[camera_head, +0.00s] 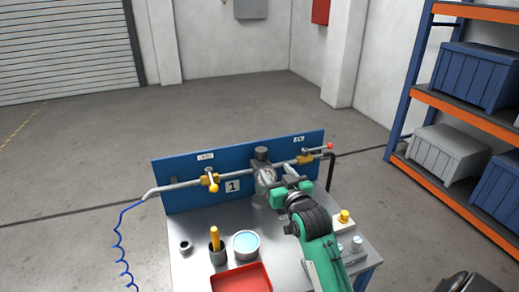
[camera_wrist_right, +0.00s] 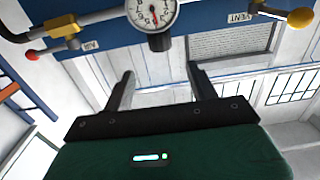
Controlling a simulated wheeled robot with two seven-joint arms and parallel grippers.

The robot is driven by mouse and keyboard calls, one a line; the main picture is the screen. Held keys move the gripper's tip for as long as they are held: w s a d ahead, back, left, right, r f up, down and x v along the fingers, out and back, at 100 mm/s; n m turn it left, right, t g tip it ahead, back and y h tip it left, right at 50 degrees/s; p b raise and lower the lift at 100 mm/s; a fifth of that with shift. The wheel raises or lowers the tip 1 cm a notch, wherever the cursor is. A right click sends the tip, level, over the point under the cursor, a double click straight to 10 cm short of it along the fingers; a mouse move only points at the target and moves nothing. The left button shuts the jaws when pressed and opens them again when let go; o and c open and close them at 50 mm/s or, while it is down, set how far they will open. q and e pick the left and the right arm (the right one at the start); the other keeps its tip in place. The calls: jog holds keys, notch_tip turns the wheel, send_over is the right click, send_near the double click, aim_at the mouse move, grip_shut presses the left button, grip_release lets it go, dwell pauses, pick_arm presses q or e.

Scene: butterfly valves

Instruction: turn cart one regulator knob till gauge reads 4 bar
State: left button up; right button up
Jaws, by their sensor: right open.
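Cart one (camera_head: 205,225) carries a blue panel marked 1. The black regulator knob (camera_head: 261,153) stands on top of the regulator on the pipe. The round white gauge (camera_head: 266,175) is just below it, partly hidden by my right gripper. My right gripper (camera_head: 274,190) is in front of the regulator. In the right wrist view, which looks upside down, the open fingers (camera_wrist_right: 160,72) are empty. The knob (camera_wrist_right: 159,42) shows beyond the fingertips, not between them. The gauge (camera_wrist_right: 152,12) is cut by the top edge, and its red needle's reading is too small to tell. My left gripper is out of view.
A yellow-handled valve (camera_head: 211,181) is left on the pipe, and a red-tipped lever (camera_head: 329,147) is at right. A red tray (camera_head: 241,279), a blue-topped cup (camera_head: 246,244) and a dark holder (camera_head: 217,256) stand on the cart. Shelving (camera_head: 455,95) is at right; the floor behind is clear.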

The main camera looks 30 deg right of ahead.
aim_at(263, 155)
jog(key=p+x, duration=0.1)
jog(key=x, duration=0.4)
jog(key=shift+w+r, duration=0.1)
jog(key=shift+w, duration=0.05)
jog(key=p+x, duration=0.1)
jog(key=x, duration=0.5)
jog(key=shift+w, duration=0.15)
jog(key=shift+w+d, duration=0.1)
jog(key=shift+w, duration=0.35)
jog(key=c, duration=1)
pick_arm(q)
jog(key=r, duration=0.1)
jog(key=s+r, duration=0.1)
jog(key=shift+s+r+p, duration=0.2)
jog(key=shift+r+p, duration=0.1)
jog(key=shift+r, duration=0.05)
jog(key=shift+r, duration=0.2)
pick_arm(e)
jog(key=shift+m+h, duration=0.3)
jog(key=shift+h, duration=0.2)
pick_arm(q)
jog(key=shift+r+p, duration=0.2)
jog(key=shift+p, duration=0.2)
pick_arm(e)
jog(key=shift+m+g+h, duration=0.3)
jog(key=shift+h, duration=0.1)
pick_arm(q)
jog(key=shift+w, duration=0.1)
